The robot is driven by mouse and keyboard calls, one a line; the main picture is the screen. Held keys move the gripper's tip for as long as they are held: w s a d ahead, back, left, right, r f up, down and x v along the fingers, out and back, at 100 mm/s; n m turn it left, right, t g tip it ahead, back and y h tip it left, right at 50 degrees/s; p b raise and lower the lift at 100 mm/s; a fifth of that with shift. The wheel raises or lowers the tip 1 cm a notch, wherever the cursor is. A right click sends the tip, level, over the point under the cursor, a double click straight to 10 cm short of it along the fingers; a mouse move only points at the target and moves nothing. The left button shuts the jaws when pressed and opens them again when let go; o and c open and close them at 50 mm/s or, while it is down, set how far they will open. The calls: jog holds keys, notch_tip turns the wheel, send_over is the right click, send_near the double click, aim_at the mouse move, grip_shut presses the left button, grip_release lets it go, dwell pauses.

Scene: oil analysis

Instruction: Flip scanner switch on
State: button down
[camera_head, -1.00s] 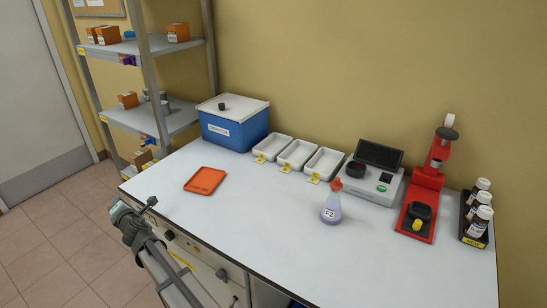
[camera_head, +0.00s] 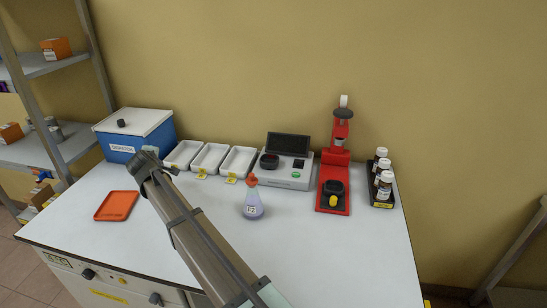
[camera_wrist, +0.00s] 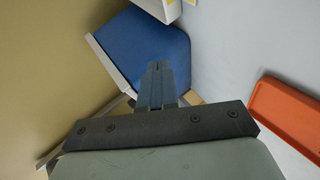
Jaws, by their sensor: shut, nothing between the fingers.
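The scanner (camera_head: 287,180) is a light grey device with a raised dark screen (camera_head: 289,145) on the back half of the table, right of the white trays. Its top carries a round black part (camera_head: 269,160), a small dark square part (camera_head: 299,163) and a green button (camera_head: 296,174). I cannot tell which of these is the switch, or its state. My gripper (camera_head: 146,160) is above the table, in front of the blue box and well left of the scanner. In the wrist view its fingers (camera_wrist: 157,84) are together and empty. The scanner is outside the wrist view.
White trays (camera_head: 210,159), a blue box (camera_head: 139,135) and an orange tray (camera_head: 116,206) lie left. The front right tabletop is clear.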

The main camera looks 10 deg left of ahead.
jog(key=w+d+r+m+g+h, duration=0.1)
jog(key=w+d+r+m+h, duration=0.15)
jog(key=w+d+m, duration=0.65)
jog(key=w+d+r+m+g+h, duration=0.2)
jog(key=w+d+h, duration=0.15)
jog(key=d, duration=1.15)
jog(key=d+r+m+g, duration=0.2)
jog(key=d+r+m, duration=0.1)
jog(key=d, duration=0.9)
jog(key=w+d+r+m+g, duration=0.1)
jog(key=d+r+m+g, duration=0.2)
jog(key=d, duration=0.9)
jog(key=m, duration=0.3)
jog(key=shift+d+r, duration=0.2)
jog(key=shift+r, duration=0.05)
jog(key=shift+w+f, duration=0.1)
jog(key=shift+w, duration=0.05)
send_over(298, 163)
jog(key=f, duration=0.7)
jog(key=s+f, duration=0.1)
jog(key=f, duration=0.3)
jog(key=shift+f, duration=0.35)
jog(key=shift+s+x, duration=0.2)
jog(key=shift+x, duration=0.65)
jog(key=shift+f, duration=0.1)
